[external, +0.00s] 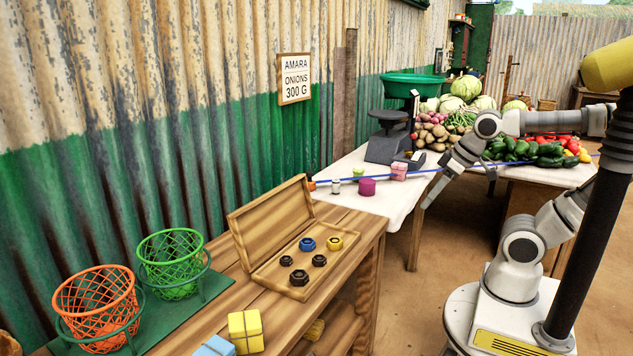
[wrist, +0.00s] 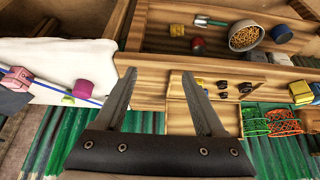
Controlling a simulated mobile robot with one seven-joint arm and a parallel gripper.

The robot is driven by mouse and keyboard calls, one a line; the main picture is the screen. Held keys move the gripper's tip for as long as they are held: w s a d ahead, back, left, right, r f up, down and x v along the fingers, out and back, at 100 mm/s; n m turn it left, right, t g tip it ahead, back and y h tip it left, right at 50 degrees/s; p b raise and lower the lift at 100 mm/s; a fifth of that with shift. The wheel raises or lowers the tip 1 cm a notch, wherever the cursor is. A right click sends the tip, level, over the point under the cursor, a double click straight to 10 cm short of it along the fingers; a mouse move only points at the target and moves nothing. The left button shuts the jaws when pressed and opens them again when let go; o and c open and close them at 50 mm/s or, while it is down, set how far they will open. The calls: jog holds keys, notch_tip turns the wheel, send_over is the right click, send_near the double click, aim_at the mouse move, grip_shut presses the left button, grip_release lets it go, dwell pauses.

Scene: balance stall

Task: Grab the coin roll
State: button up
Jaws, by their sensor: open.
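My gripper (wrist: 158,73) is open and empty in the wrist view, its two fingers apart. In the external view my gripper (external: 428,198) points down beside the front edge of the white-covered table. I cannot tell for certain which item is the coin roll. On that table are a small whitish cylinder (external: 335,186), a magenta cylinder (external: 367,187), a small green item (external: 358,174) and a pink block (external: 399,170). The magenta cylinder (wrist: 82,88) and pink block (wrist: 18,79) also show at the left of the wrist view. My gripper touches none of them.
A dark scale (external: 388,140) and piled vegetables stand behind. The wooden bench holds an open wooden box (external: 275,225) with dark, blue and yellow weights, plus orange (external: 95,305) and green (external: 172,262) baskets. A bowl of yellow grains (wrist: 245,36) is on a shelf.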

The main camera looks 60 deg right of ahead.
jog(key=w+d+r+m+g+p, duration=0.1)
jog(key=w+d+r+m+p, duration=0.25)
jog(key=w+r, duration=0.4)
jog(key=w+d+r+m+g+p, duration=0.1)
jog(key=w+d+r+m+p, duration=0.3)
jog(key=w, duration=0.7)
jog(key=m+g+h+p, duration=0.1)
jog(key=m+g+p, duration=0.2)
jog(key=m+p, duration=0.5)
send_over(336, 180)
jog(key=s+a+p, duration=0.1)
jog(key=a+p, duration=0.1)
jog(key=a, duration=0.1)
notch_tip(336, 180, down, 7)
jog(key=n, duration=0.2)
jog(key=f, duration=0.4)
jog(key=d+f+b, duration=0.1)
jog(key=f, duration=0.3)
jog(key=d+f+b, duration=0.1)
jog(key=f, duration=0.3)
jog(key=shift+w, duration=0.15)
jog(key=f, duration=0.1)
jog(key=f+b, duration=0.1)
jog(key=f, duration=0.1)
jog(key=d+f, duration=0.1)
jog(key=f, duration=0.1)
jog(key=shift+w+b, duration=0.35)
grip_shut()
